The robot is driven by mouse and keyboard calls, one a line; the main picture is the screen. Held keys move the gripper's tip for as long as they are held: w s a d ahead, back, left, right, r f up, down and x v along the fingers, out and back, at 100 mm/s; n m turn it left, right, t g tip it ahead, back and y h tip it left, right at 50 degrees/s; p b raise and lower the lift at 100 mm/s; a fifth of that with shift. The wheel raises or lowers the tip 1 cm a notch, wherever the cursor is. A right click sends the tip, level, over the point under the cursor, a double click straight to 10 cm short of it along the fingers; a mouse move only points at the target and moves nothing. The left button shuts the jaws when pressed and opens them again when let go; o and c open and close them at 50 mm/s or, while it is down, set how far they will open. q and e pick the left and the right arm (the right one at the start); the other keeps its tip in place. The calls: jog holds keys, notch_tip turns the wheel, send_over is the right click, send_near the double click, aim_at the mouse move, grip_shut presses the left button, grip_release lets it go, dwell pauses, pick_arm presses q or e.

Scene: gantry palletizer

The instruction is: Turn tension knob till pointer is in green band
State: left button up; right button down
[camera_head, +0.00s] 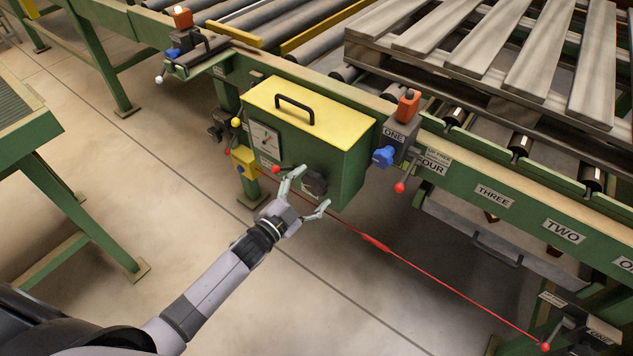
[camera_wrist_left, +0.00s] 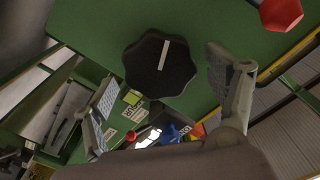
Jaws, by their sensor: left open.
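The tension knob is a black lobed knob (camera_head: 314,183) on the front of a green box (camera_head: 350,165) with a yellow lid. In the left wrist view the knob (camera_wrist_left: 160,66) shows a white line, tilted slightly right of upright. A small pale gauge (camera_head: 265,139) sits left of it on the same face; its pointer and green band are too small to read. My left gripper (camera_head: 311,187) is open in front of the knob. In the left wrist view its fingers (camera_wrist_left: 162,80) stand apart on either side of the knob, with no clear contact.
A yellow box (camera_head: 243,160) and a red cord (camera_head: 375,242) are nearby. A blue knob (camera_head: 383,156) and orange-topped switch (camera_head: 408,104) stand right. The floor in front is clear.

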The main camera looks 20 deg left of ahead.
pick_arm(q)
jog(key=shift+x, duration=1.35)
jog(key=shift+c, duration=0.3)
jog(key=c, duration=1.1)
